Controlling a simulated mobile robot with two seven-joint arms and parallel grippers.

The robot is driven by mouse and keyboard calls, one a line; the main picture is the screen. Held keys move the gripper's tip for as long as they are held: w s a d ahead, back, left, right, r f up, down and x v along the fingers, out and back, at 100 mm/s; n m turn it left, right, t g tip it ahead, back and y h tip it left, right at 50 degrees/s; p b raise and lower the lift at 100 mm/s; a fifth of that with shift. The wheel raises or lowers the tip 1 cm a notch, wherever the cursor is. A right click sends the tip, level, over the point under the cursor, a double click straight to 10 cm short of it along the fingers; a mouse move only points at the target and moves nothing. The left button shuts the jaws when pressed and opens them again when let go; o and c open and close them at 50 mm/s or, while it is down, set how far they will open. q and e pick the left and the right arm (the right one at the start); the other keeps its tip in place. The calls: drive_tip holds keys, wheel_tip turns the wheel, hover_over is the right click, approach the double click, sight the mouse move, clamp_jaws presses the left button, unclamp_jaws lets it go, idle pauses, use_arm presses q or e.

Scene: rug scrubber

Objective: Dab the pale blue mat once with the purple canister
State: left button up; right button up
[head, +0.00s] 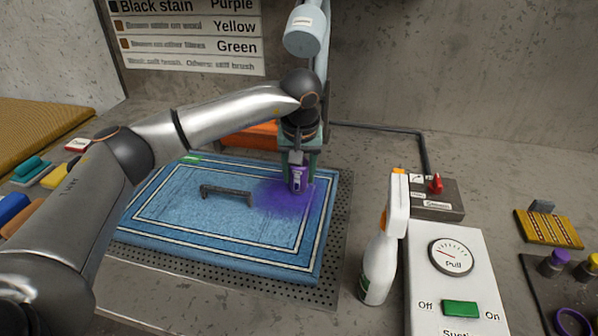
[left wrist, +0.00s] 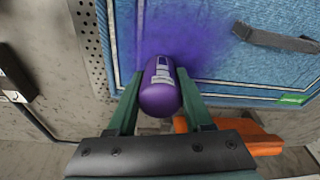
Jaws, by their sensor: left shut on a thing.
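The pale blue mat (head: 180,235) lies on a perforated metal plate in the middle of the head view. It has white border lines and a purple stain (head: 270,205) on its right part. My left gripper (head: 297,172) is over the mat's far right part. It is shut on the purple canister (head: 297,180). In the left wrist view the purple canister (left wrist: 161,88) sits between the two green fingers, its far end over the purple-stained mat (left wrist: 200,60). I cannot tell whether the canister touches the mat. My right gripper is not in view.
A dark handle-like bar (head: 227,195) lies on the mat. A white spray bottle (head: 379,250) and a suction box (head: 455,275) stand to the right. An orange object (head: 250,135) is behind the mat. Several coloured brushes or pads lie at left.

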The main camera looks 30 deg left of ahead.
use_arm(q)
drive_tip(key=shift+w+a+p+v, duration=0.1)
drive_tip(key=shift+w+p+v, duration=0.1)
drive_tip(key=shift+p+v, duration=0.85)
drive_tip(key=shift+w+a+p+v, duration=0.2)
drive_tip(key=shift+p+v, duration=0.6)
drive_tip(key=shift+v, duration=0.45)
drive_tip(key=shift+w+a+p+v, duration=0.1)
drive_tip(key=shift+w+p+v, duration=0.1)
drive_tip(key=shift+p+v, duration=0.85)
drive_tip(key=shift+r, duration=0.2)
drive_tip(key=shift+d+f, duration=0.1)
